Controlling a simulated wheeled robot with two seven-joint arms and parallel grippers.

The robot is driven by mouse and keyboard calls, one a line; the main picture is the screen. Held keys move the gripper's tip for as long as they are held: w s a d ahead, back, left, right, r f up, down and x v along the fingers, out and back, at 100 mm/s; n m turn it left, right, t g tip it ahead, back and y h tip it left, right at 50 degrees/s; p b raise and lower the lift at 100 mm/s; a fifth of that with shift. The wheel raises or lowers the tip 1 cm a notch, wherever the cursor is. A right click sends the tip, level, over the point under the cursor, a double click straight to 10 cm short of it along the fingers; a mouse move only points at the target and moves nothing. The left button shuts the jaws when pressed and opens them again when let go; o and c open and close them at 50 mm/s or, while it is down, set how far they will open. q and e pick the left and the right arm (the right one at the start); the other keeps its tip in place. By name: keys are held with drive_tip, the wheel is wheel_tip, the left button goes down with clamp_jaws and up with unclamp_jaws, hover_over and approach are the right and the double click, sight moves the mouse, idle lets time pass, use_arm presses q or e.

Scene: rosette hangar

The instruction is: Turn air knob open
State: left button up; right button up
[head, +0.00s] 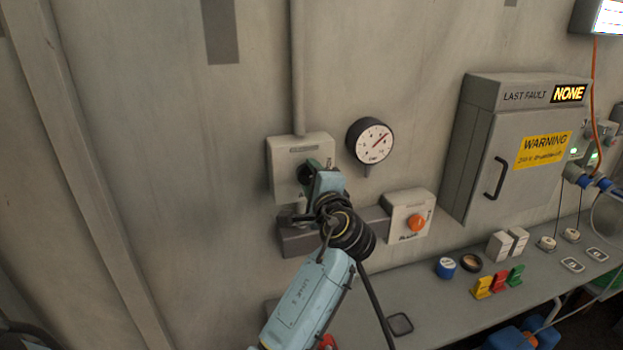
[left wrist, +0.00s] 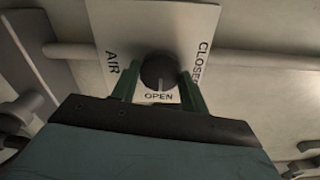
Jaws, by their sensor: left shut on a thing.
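The air knob (left wrist: 158,70) is a dark round knob on a pale plate (left wrist: 140,25) in the left wrist view. The plate carries the words AIR at left, CLOSED at right and OPEN just below the knob. A light mark on the knob points down toward OPEN. My left gripper (left wrist: 158,86) has a green finger on each side of the knob and is shut on it. In the head view my left gripper (head: 312,174) reaches the pale wall box (head: 283,152) and mostly hides the knob. My right gripper is not in view.
A round gauge (head: 370,140) is on the wall right of the box. Below it is a box with an orange button (head: 417,223).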

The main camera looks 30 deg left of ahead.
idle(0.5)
use_arm(q)
drive_tip(key=o, duration=1)
drive_tip(key=b+v, duration=0.3)
drive_tip(key=v, duration=1)
drive_tip(key=shift+s+d, duration=0.15)
